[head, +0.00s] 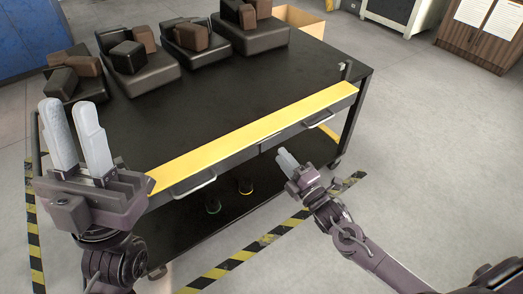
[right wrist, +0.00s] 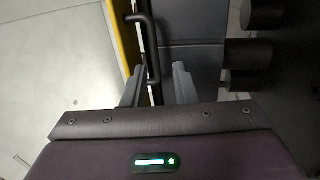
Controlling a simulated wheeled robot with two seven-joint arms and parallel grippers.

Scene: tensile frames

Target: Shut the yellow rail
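The yellow rail (head: 250,131) is a long flat strip along the front edge of the black trolley. Bar handles (head: 194,188) sit on the dark front below it. Whether the rail stands out from the trolley is hard to tell. My right gripper (head: 284,156) is in front of the trolley, below the rail. In the right wrist view, its fingers (right wrist: 158,78) are apart and empty, with a dark bar handle (right wrist: 151,45) ahead between them; contact is unclear. The yellow strip (right wrist: 127,35) is to its left. My left gripper (head: 70,104) is raised at the left, open and empty.
The black trolley top (head: 225,95) carries several dark bins (head: 145,75) with brown blocks at its back. Small dark cylinders (head: 212,205) stand on the lower shelf. Yellow-black tape (head: 255,247) marks the floor. Open floor (head: 440,150) lies to the right.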

